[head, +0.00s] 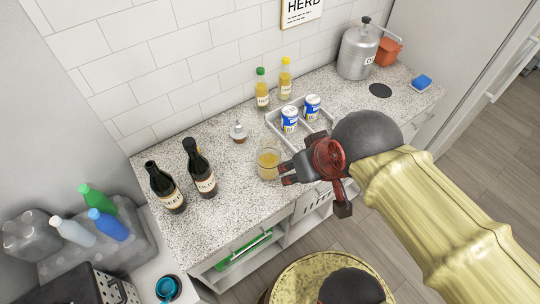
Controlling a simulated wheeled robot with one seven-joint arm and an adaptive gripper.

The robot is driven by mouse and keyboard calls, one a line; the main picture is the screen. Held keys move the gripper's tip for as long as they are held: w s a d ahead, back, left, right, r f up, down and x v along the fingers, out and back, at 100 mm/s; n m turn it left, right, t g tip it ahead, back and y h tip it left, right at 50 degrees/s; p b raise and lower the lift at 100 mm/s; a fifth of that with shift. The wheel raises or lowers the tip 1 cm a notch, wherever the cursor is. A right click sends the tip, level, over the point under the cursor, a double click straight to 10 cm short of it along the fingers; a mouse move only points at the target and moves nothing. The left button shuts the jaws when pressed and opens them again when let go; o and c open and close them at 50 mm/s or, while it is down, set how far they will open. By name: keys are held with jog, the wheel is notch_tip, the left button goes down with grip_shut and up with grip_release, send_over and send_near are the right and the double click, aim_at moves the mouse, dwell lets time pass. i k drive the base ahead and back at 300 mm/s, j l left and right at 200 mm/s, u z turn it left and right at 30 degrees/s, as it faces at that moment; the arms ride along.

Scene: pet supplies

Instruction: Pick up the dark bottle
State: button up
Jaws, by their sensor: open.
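Two dark bottles with pale labels stand upright on the speckled counter in the head view. One dark bottle (166,188) is at the left, and the other dark bottle (199,169) is just right of it and slightly farther back. I cannot tell which one the task means. My gripper (315,195) is open and empty, to the right of both bottles and well apart from them. It is near the counter's front edge, close to a glass jar (268,161) with yellow contents; whether it touches the jar is unclear.
A green-capped bottle (262,90) and a yellow-capped bottle (285,80) stand behind. Counter (200,222) in front of the dark bottles is clear.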

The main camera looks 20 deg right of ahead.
aim_at(162, 183)
jog(key=k+j+u, duration=0.2)
jog(key=u, duration=0.15)
jog(key=k+j+u, duration=0.15)
jog(key=j+u, duration=0.2)
jog(key=k+j+u, duration=0.1)
jog(key=j+u, duration=0.25)
